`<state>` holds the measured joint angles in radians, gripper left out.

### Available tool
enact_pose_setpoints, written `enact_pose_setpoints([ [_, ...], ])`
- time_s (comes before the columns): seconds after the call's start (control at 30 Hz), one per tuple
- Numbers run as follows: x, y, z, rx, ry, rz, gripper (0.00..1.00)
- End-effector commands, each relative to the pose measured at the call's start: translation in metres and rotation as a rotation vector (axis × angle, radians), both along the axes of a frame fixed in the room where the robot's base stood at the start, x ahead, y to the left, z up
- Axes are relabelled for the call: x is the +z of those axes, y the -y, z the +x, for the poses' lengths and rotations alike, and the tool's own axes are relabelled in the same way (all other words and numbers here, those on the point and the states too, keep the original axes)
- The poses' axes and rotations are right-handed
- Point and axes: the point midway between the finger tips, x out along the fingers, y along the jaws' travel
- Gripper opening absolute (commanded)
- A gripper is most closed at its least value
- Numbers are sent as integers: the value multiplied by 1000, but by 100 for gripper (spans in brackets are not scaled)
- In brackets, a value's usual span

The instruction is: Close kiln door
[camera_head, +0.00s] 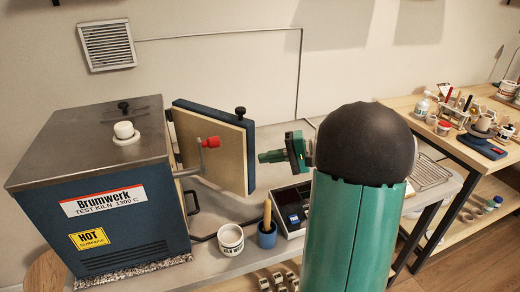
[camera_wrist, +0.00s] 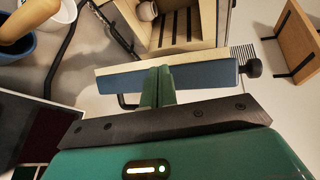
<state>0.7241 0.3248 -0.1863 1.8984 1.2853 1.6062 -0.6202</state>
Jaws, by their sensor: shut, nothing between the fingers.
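The blue kiln (camera_head: 120,205) stands at the left in the head view. Its door (camera_head: 215,150) is swung open, cream lining towards the kiln front, blue outside to the right. In the wrist view the door (camera_wrist: 205,78) is a cream-and-blue slab with a black knob (camera_wrist: 253,68). The open kiln chamber (camera_wrist: 180,28) shows beyond it, with a small pot (camera_wrist: 147,10) inside. My gripper (camera_head: 263,157) is shut and empty beside the door's blue outer side. In the wrist view its fingertips (camera_wrist: 158,72) overlap the door; I cannot tell whether they touch it.
A white labelled pot (camera_head: 230,241), a blue cup (camera_head: 267,238) with a wooden-handled tool and a dark device with a screen (camera_head: 292,211) stand on the bench below the door. A red knob (camera_head: 211,142) sticks out near the lining. A second table (camera_head: 475,155) carries several items.

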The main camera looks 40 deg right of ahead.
Motion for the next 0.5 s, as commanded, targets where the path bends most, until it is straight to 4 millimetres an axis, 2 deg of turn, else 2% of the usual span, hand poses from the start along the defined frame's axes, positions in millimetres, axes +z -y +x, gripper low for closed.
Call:
enact_pose_setpoints([
  [0.03, -7, 27, 1, -47, 36, 38, 0],
  [0.1, -12, 59, 0, -103, 97, 77, 0],
  [0.23, -20, 104, -4, -183, 187, 119, 0],
  [0.37, -22, 122, -6, -219, 232, 133, 0],
  [0.5, -22, 119, 1, -219, 238, 134, 0],
])
